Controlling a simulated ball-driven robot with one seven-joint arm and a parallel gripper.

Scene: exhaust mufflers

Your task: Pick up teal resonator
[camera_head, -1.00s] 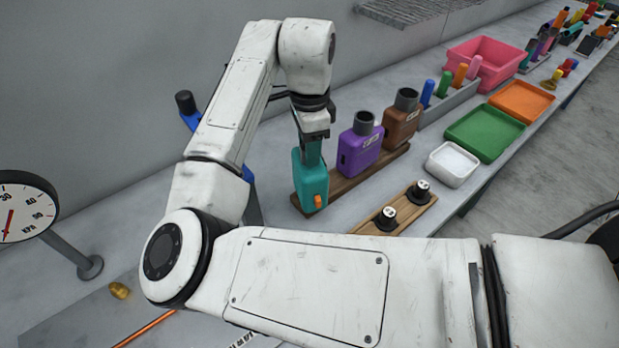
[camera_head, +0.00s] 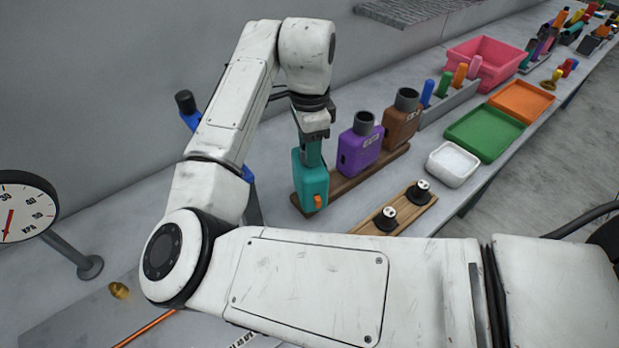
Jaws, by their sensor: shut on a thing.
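The teal resonator (camera_head: 309,183) is a boxy piece with an upright neck and a small orange part low on its front. It is upright at the near left end of a wooden board (camera_head: 345,185). My gripper (camera_head: 313,140) points down from above and is shut on its neck. The fingers partly hide the neck. I cannot tell whether its base touches the board.
A purple resonator (camera_head: 360,150) and a brown one (camera_head: 402,122) stand behind it on the board. A small board (camera_head: 392,215) with two black knobs lies to the right. A white tray (camera_head: 454,162), green tray (camera_head: 485,131) and pink bin (camera_head: 488,62) are farther right.

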